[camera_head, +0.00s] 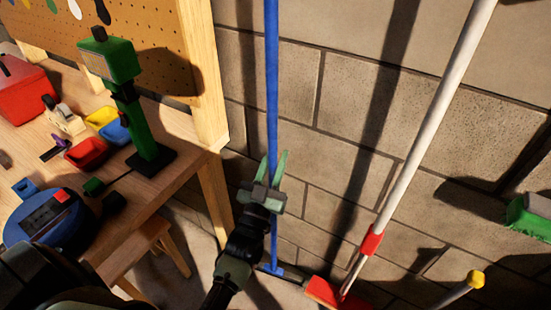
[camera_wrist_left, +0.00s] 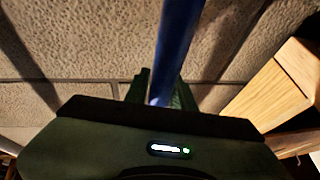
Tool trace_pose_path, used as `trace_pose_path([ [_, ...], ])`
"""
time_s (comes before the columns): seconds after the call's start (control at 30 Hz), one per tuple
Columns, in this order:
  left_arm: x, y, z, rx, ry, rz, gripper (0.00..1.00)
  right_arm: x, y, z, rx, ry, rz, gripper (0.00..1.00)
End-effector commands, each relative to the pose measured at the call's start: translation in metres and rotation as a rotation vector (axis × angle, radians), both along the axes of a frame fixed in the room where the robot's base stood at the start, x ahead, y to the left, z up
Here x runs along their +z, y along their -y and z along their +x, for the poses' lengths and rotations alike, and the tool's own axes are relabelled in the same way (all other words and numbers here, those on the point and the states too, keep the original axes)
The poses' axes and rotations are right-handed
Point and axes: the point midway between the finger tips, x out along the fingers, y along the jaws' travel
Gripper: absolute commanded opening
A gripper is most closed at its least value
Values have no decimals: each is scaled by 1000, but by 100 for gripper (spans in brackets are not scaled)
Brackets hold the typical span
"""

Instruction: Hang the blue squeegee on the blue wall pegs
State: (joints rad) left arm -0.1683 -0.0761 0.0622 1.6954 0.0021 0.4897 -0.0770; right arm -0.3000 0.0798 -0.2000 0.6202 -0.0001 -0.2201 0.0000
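The blue squeegee (camera_head: 272,80) has a long, thin handle that stands nearly upright in front of the block wall. Its small blue foot (camera_head: 271,269) shows low down near the floor; I cannot tell whether it touches. My left gripper (camera_head: 273,168) is around the lower part of the handle, with a green finger on each side. In the left wrist view the blue handle (camera_wrist_left: 178,45) runs between the fingers (camera_wrist_left: 161,92), which look closed against it. The blue wall pegs are not in view. My right gripper is not in view.
A wooden workbench (camera_head: 175,125) with a green stand (camera_head: 145,130), bins and a red toolbox (camera_head: 22,90) is at left. A stool (camera_head: 155,240) stands under it. A white-handled tool (camera_head: 425,120) with a red head leans at right, near a green brush (camera_head: 530,218).

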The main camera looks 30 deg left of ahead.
Motion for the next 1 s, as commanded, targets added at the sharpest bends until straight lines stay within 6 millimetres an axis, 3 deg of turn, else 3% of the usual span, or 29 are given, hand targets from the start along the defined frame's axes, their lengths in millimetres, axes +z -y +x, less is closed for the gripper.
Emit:
trace_pose_path([
  [0.43,-5,1,-4,0,-7,-1,45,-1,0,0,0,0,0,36],
  [0.8,-30,6,-56,-1,-6,0,45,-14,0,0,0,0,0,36],
  [1.0,-34,8,-70,0,-2,0,45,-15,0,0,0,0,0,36],
])
